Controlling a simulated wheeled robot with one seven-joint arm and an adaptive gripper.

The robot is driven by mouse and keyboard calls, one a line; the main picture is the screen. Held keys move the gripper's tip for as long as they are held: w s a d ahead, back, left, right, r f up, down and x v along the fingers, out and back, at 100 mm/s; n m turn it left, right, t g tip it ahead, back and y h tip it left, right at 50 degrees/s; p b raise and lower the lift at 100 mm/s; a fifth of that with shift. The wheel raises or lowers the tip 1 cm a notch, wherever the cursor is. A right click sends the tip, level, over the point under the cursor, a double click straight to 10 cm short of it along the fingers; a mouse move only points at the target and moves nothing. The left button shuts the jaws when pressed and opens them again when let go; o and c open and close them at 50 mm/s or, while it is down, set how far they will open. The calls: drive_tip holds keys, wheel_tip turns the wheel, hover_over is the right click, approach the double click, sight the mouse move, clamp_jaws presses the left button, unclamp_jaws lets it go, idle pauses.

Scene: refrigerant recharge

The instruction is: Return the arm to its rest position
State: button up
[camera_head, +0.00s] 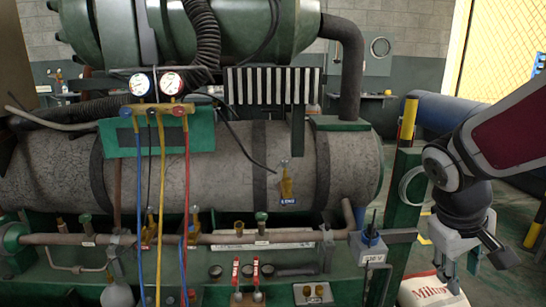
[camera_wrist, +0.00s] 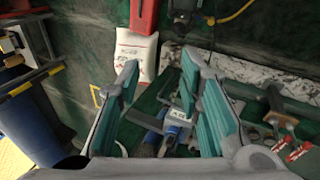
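My arm (camera_head: 460,170) reaches in from the right edge of the head view, with its wrist bent downward. My gripper (camera_head: 460,280) points down to the right of the green frame, above a white sack. In the wrist view my gripper (camera_wrist: 160,65) shows its two teal-lined fingers spread apart, with nothing held between them. A small blue device with a label (camera_wrist: 178,113) shows in the gap, beyond the fingers. A blue-grey labelled box (camera_head: 370,248) stands left of my gripper in the head view, apart from it.
A green post with a yellow top (camera_head: 408,120) stands close left of my arm. The machine's large grey tank (camera_head: 220,165) and gauge manifold with hoses (camera_head: 155,110) fill the left. The white sack (camera_head: 432,292) lies below my gripper. A blue barrel (camera_head: 450,118) is behind my arm.

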drive_tip(key=s+a+r+m+y, duration=0.1)
drive_tip(key=s+a+r+y, duration=0.1)
drive_tip(key=s+a, duration=0.7)
drive_tip(key=s+a+r+m+y, duration=0.15)
drive_tip(key=s+a, duration=0.35)
drive_tip(key=s, duration=0.8)
wheel_tip(320, 180, up, 28)
drive_tip(key=t+p, duration=0.3)
drive_tip(key=p, duration=2.4)
drive_tip(key=shift+n+y, duration=0.45)
